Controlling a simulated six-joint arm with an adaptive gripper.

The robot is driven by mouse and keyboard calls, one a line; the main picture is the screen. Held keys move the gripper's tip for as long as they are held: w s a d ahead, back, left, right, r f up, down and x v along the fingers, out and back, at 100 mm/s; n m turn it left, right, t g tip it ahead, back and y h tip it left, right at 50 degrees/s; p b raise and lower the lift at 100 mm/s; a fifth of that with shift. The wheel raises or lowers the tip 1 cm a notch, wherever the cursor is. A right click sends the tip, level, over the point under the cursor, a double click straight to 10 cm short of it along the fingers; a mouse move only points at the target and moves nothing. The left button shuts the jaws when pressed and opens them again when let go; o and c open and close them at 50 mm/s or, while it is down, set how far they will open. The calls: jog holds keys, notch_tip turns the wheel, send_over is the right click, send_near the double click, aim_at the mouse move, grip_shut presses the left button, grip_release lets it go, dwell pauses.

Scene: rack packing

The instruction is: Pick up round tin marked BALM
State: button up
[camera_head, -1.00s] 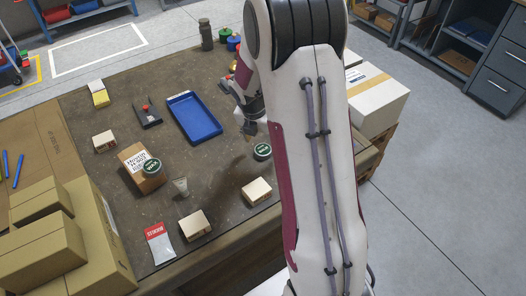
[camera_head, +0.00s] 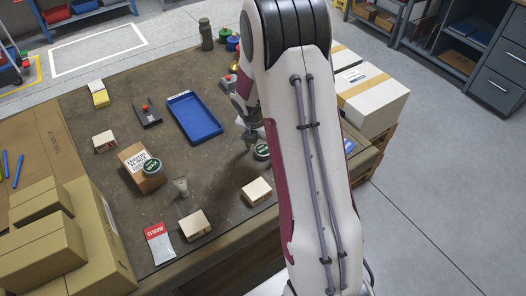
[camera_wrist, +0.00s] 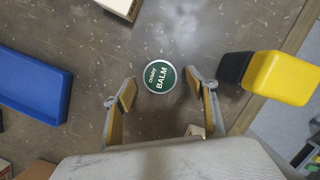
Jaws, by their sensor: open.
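The round green tin marked BALM (camera_wrist: 160,76) lies label up on the brown work surface in the wrist view, with a pale rim. In the head view the tin (camera_head: 262,151) is partly covered by my arm. My gripper (camera_wrist: 162,88) is open and empty; its two yellow-padded fingers stand left and right of the tin's near side, with gaps on both sides. In the head view my gripper (camera_head: 249,138) is just beside the tin, its tips partly hidden. A second round green-topped tin (camera_head: 152,166) is at a brown carton; its label is too small to read.
A yellow and black object (camera_wrist: 280,78) lies right of the tin in the wrist view, and a blue tray (camera_wrist: 30,88) lies left. Cartons (camera_head: 40,245) fill the left corner.

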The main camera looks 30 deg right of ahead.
jog(key=shift+x, duration=0.8)
jog(key=c, duration=1.2)
